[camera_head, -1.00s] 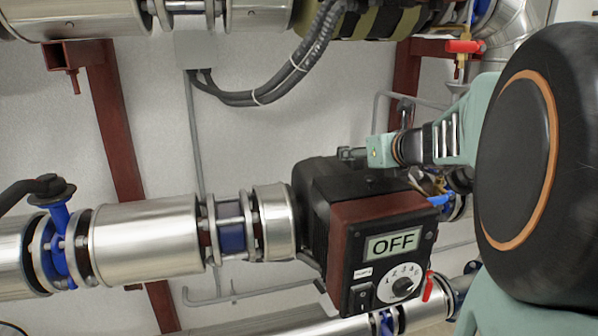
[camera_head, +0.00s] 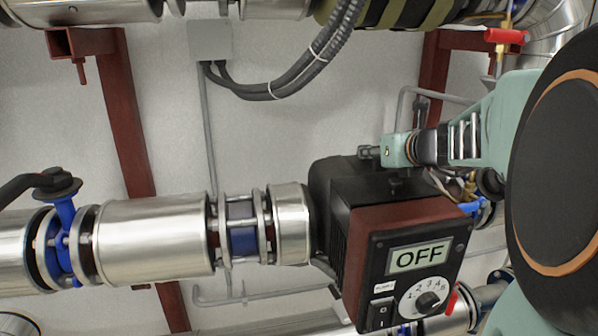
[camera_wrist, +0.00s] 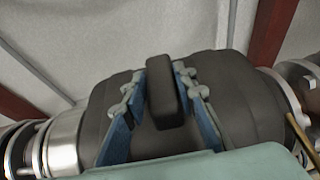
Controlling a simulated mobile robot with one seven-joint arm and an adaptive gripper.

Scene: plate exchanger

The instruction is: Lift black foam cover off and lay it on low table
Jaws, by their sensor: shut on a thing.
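The black foam cover (camera_wrist: 230,95) fills the middle of the wrist view, wrapped around the body between two pipe ends. A block-shaped black handle (camera_wrist: 165,98) stands up from it. My gripper (camera_wrist: 158,80) has its two blue-padded fingers on either side of this handle and is shut on it. The cover looks seated, with no clear gap under it. In the head view, the black housing (camera_head: 365,186) behind the control box seems to be the covered part. My gripper (camera_head: 372,152) is above it there, with its fingertips not clearly seen.
A control box reading OFF (camera_head: 418,257), with a dial, faces the head camera. A silver pipe (camera_head: 150,238) with a blue valve (camera_head: 66,235) runs left. More pipes and cables cross above. Red posts (camera_head: 125,130) stand behind. The low table is not in view.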

